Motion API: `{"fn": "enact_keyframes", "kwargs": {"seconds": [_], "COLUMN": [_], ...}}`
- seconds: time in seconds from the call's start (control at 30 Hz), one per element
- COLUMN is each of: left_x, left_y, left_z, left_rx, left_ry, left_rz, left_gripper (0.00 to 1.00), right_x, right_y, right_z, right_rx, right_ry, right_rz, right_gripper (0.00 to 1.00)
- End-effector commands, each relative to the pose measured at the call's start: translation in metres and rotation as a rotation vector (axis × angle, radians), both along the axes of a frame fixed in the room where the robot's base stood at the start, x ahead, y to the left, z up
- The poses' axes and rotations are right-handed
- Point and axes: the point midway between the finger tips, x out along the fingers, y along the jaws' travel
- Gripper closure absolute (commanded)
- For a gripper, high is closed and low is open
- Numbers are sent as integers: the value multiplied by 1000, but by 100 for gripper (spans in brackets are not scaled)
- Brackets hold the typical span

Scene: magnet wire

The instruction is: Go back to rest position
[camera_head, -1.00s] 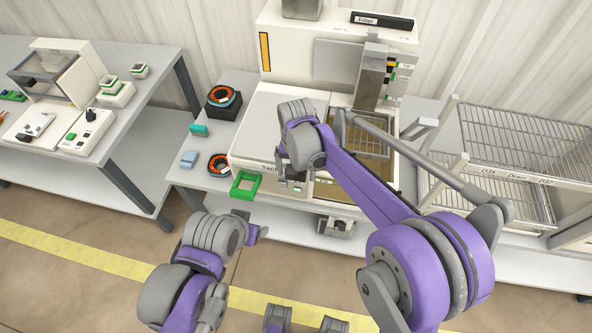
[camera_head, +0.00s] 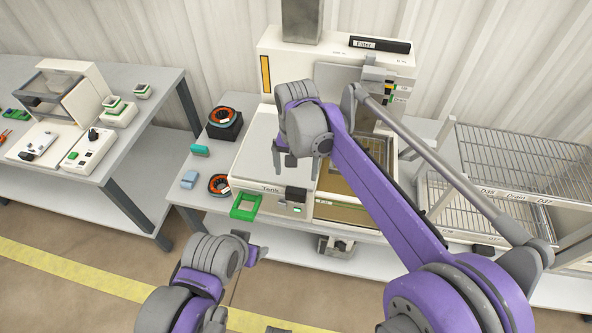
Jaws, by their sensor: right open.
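My right gripper (camera_head: 283,160) is open and empty, above the white lid of the tank machine (camera_head: 262,143). Its purple arm crosses the picture from the lower right. It is apart from the green frame (camera_head: 245,206) at the tank's front left corner. My left arm shows at the bottom left; its end (camera_head: 256,252) is over the floor in front of the table, and its jaws do not show clearly enough to tell their state.
Two black and orange coils (camera_head: 223,117) (camera_head: 219,184) and small teal (camera_head: 200,150) and blue (camera_head: 189,179) blocks lie on the table's left part. A wire drying rack (camera_head: 515,165) stands at the right. Another bench (camera_head: 150,150) with devices stands at the left. The floor between is clear.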

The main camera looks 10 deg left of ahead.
Motion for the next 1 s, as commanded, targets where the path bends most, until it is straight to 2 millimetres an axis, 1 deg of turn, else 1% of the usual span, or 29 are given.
{"fn": "enact_keyframes", "kwargs": {"seconds": [0.3,0.37,0.43,0.47,0.57,0.6,0.67,0.7,0.77,0.8,0.87,0.9,1.0], "left_x": [0,0,1,1,2,2,3,3,4,4,5,6,7], "left_y": [0,0,0,0,0,0,0,0,0,0,0,0,0], "left_z": [0,1,2,3,7,10,12,14,17,19,21,23,28], "left_rx": [0,0,0,0,0,0,0,0,0,0,0,0,0], "left_ry": [0,0,-1,-1,-3,-4,-5,-6,-8,-9,-10,-11,-13], "left_rz": [0,0,0,0,0,0,0,0,0,0,0,0,0], "left_gripper": [32,32,32,32,32,32,32,32,32,32,32,32,32], "right_x": [0,-1,-3,-4,-15,-21,-33,-42,-56,-67,-84,-96,-126], "right_y": [-1,-7,-22,-32,-73,-92,-120,-137,-162,-178,-200,-214,-244], "right_z": [0,2,7,11,22,26,31,33,35,35,33,31,22], "right_rx": [0,3,11,16,34,41,51,56,61,64,64,63,55], "right_ry": [-1,-6,-19,-27,-68,-89,-122,-146,-181,-206,-242,-268,-330], "right_rz": [-1,-3,-5,-8,-14,-16,-19,-20,-24,-25,-28,-30,-33], "right_gripper": [0,0,0,0,0,0,0,0,0,0,0,0,0]}}
